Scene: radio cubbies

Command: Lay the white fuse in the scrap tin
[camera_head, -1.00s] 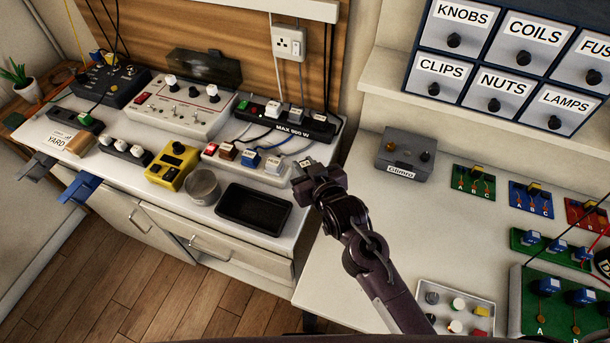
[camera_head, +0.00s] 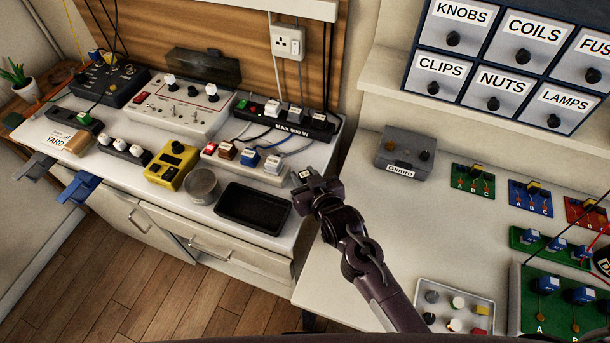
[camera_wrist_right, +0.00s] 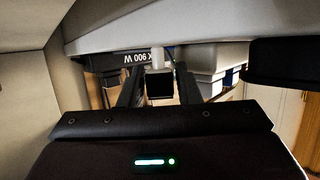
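My right gripper (camera_head: 305,176) is over the gap between the two worktops, right of the black tray. Its fingers look closed on a small block, which I take to be the white fuse (camera_head: 306,174). Its top looks pale with a dark mark. In the right wrist view the block (camera_wrist_right: 160,85) shows a dark face with a light edge between the two fingers (camera_wrist_right: 160,90). A round grey metal tin (camera_head: 202,186), likely the scrap tin, stands on the left worktop, left of the tray and apart from the gripper. My left gripper is not in view.
The black tray (camera_head: 253,208) lies between tin and gripper. Behind are a strip with coloured plugs (camera_head: 248,160), a "MAX 900 W" power strip (camera_head: 290,122) and cables. A grey box (camera_head: 405,152) is on the right worktop.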

